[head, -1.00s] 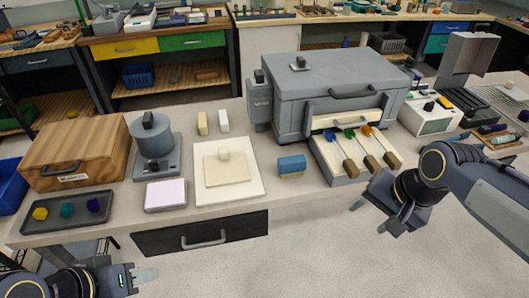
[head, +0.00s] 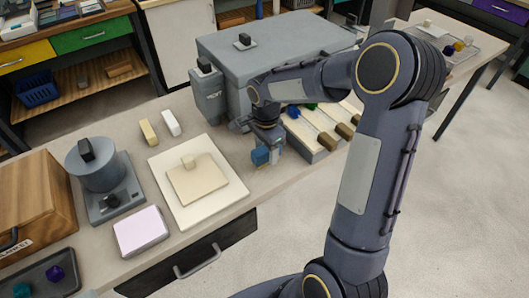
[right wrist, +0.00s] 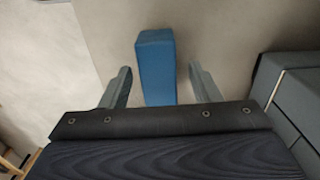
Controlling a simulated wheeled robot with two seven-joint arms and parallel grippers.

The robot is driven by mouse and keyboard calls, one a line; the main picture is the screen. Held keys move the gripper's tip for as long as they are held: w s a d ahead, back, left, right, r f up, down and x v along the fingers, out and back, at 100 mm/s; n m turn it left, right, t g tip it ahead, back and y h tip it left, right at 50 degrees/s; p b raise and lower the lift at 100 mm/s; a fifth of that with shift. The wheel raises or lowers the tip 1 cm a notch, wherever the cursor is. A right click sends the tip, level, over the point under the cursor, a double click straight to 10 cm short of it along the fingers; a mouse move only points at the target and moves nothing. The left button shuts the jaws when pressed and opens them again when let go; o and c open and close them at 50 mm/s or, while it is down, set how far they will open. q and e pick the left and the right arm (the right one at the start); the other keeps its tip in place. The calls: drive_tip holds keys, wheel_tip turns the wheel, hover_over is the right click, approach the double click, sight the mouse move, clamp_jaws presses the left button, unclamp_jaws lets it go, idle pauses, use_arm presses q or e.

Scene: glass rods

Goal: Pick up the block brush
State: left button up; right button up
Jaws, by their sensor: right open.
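The block brush (head: 260,157), a blue block, stands on the bench to the right of the cream board. In the right wrist view its plain blue body (right wrist: 155,65) lies between the two fingers. My right gripper (head: 267,147) is over the brush from above, partly hidden by its own wrist. In the right wrist view my right gripper (right wrist: 160,72) is open, with a gap between each finger and the block. The bristle side of the brush is not clear here. My left gripper does not show.
A grey oven-like box (head: 270,50) stands close behind. Wooden-handled rods in an open tray (head: 318,150) lie right of the brush. The cream board (head: 225,208) with a knobbed slab is on the left. Bare bench lies along the front edge.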

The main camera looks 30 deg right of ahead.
wheel_tip(320, 180, down, 2)
drive_tip(key=shift+f, duration=0.1)
drive_tip(key=c, duration=1.1)
